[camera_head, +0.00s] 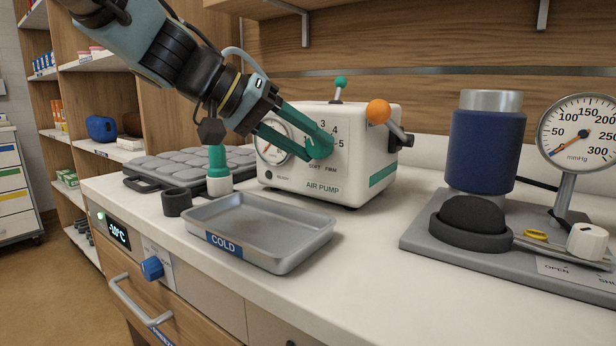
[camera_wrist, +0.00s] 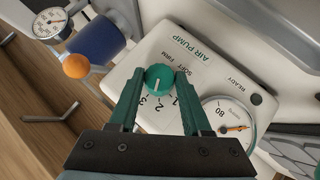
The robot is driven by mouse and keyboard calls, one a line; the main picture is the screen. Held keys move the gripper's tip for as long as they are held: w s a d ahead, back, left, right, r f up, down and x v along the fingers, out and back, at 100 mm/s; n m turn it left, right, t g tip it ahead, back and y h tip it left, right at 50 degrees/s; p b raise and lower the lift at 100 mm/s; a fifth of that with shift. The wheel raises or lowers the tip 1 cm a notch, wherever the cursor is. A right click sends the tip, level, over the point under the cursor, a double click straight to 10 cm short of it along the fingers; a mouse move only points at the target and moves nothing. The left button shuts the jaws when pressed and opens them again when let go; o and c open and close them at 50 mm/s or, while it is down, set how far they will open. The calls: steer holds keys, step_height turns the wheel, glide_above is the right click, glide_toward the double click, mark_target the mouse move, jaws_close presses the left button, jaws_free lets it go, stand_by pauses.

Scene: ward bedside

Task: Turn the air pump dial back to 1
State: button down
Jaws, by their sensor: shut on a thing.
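The air pump (camera_head: 340,172) is a white box on the counter with a green dial on its front. In the wrist view the round dial (camera_wrist: 159,77) sits between the green fingertips of my gripper (camera_wrist: 160,73), which is shut on it. Its white mark points at about the 2. The numbers 1, 2 and 3 show beside it, with 1 near the finger on the gauge side. In the head view my gripper (camera_head: 317,142) reaches the pump front from the upper left and its fingers cover much of the dial.
A round gauge (camera_wrist: 229,124) is beside the dial on the pump. An orange-knobbed lever (camera_head: 378,111) sticks out at the pump's right. A grey COLD tray (camera_head: 262,228) and a green-topped bottle (camera_head: 218,172) stand in front. A blue cylinder (camera_head: 487,145) stands right.

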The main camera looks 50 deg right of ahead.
steer(key=n+g+b, duration=0.1)
steer(key=b, duration=0.2)
steer(key=f+n+g+h+b, duration=0.1)
steer(key=g+b, duration=0.1)
steer(key=b, duration=0.1)
steer(key=n+g+b, duration=0.1)
steer(key=b, duration=0.2)
steer(key=shift+w+f+b, duration=0.25)
steer(key=shift+b, duration=0.15)
steer(key=n+g+h+b, duration=0.1)
steer(key=n+g+b, duration=0.1)
steer(key=b, duration=0.1)
steer(key=shift+h, duration=0.4)
steer(key=shift+r+n+g+h+b, duration=0.1)
steer(key=shift+n+g+h+b, duration=0.3)
steer(key=shift+b, duration=0.45)
steer(key=shift+r+n, duration=0.1)
steer(key=shift+n, duration=0.2)
steer(key=shift+c, duration=1.8)
jaws_free()
steer(key=v, duration=1)
steer(key=shift+w+a+p, duration=0.25)
steer(key=shift+p, duration=0.1)
